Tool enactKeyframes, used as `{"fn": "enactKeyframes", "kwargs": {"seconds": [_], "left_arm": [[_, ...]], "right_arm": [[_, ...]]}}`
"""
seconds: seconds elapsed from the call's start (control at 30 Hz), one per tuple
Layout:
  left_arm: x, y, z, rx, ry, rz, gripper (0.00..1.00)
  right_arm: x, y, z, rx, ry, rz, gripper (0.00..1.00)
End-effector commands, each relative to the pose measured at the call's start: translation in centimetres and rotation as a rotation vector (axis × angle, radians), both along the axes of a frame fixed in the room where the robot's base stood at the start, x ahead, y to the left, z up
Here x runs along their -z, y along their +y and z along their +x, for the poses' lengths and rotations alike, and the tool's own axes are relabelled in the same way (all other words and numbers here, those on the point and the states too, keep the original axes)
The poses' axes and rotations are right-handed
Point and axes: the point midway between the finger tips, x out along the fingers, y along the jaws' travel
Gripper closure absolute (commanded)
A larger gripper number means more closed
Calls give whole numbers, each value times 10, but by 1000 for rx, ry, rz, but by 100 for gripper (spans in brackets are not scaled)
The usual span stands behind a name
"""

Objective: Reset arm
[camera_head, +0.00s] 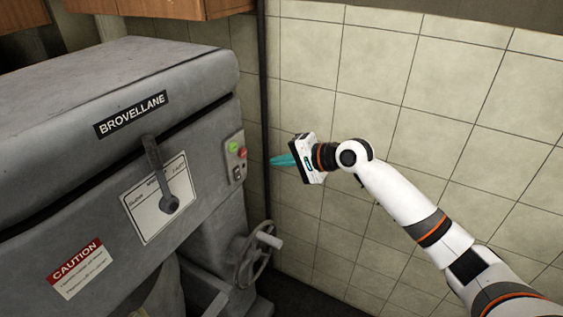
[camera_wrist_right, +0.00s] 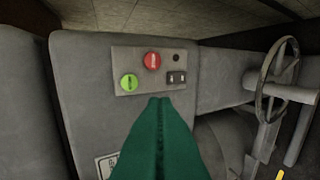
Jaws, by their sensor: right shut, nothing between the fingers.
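The panel has a red button (camera_wrist_right: 152,61), a green button (camera_wrist_right: 129,82) and a small black switch (camera_wrist_right: 177,77). In the head view the panel (camera_head: 236,157) is left of the fingers, with a visible gap. My left gripper is not in view.
A handwheel (camera_head: 258,250) sticks out low on the oven's right side, below my right gripper. A lever (camera_head: 160,175) stands on the oven's front. A tiled wall (camera_head: 420,90) runs behind my right arm. Wooden cabinets (camera_head: 160,8) hang at the top left.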

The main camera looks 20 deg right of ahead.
Motion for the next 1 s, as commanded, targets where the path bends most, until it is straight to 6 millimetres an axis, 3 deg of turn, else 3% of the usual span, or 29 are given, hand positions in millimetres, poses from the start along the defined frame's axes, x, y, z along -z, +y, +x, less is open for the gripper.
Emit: {"fn": "enactKeyframes", "kwargs": {"seconds": [0.4,0.47,0.53,0.67,0.77,0.87,1.0], "left_arm": [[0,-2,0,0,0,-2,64],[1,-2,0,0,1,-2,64],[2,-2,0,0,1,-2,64],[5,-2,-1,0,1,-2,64],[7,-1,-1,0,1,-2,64],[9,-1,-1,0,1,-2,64],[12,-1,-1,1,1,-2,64]], "right_arm": [[2,0,1,1,0,-3,100],[11,-2,2,8,2,-12,100],[33,-8,5,26,5,-39,100],[110,-27,8,73,18,-149,100],[185,-44,-1,97,40,-275,100],[258,-56,-24,92,72,-409,100],[354,-66,-72,42,129,-590,100]]}}
